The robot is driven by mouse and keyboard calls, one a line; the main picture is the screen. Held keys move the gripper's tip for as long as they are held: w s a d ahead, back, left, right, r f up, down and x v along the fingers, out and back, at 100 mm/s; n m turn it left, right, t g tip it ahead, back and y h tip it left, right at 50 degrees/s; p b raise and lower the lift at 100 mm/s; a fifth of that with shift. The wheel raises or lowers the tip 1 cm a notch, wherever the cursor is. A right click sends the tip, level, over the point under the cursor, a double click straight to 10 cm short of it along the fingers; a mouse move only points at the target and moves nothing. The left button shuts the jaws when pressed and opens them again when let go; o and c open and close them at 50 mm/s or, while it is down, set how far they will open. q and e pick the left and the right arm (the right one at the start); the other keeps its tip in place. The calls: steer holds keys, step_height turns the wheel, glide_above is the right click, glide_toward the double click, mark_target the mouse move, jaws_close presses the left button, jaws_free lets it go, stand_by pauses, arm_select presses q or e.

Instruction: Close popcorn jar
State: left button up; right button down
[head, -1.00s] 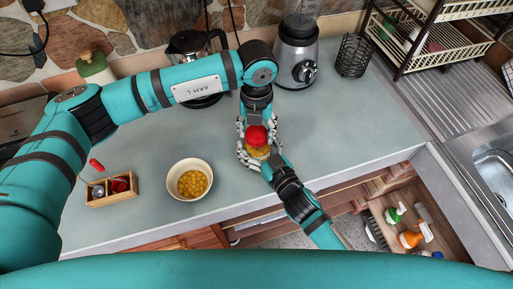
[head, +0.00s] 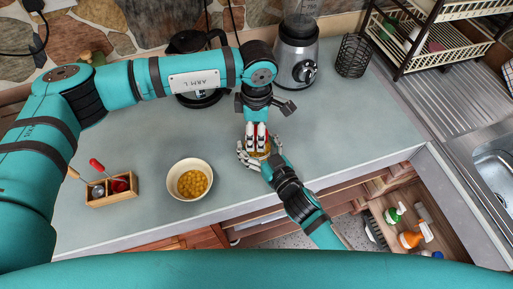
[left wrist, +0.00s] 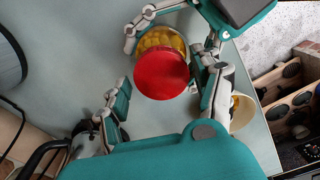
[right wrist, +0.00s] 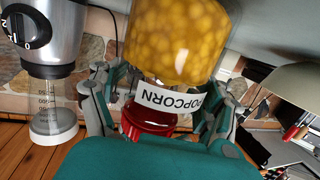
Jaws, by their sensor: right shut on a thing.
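The popcorn jar, a clear jar of yellow kernels with a POPCORN label, stands near the counter's front edge; it shows upside down in the right wrist view (right wrist: 178,40). My right gripper (head: 258,156) is shut around the jar. The red lid (left wrist: 162,74) is at the jar's mouth; it also shows in the right wrist view (right wrist: 150,115). I cannot tell whether it is fully seated. My left gripper (head: 257,136) points down over the lid, its fingers open on either side of it. In the head view these fingers partly hide the lid.
A bowl of yellow kernels (head: 190,165) stands left of the jar. A wooden caddy with utensils (head: 112,203) is farther left. A blender (head: 296,62), coffee pot (head: 188,42) and black wire holder (head: 352,56) stand behind. The counter right of the jar is clear.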

arm_select(q)
steer(key=shift+o, duration=0.9)
step_height(320, 180, up, 12)
arm_select(e)
jaws_free()
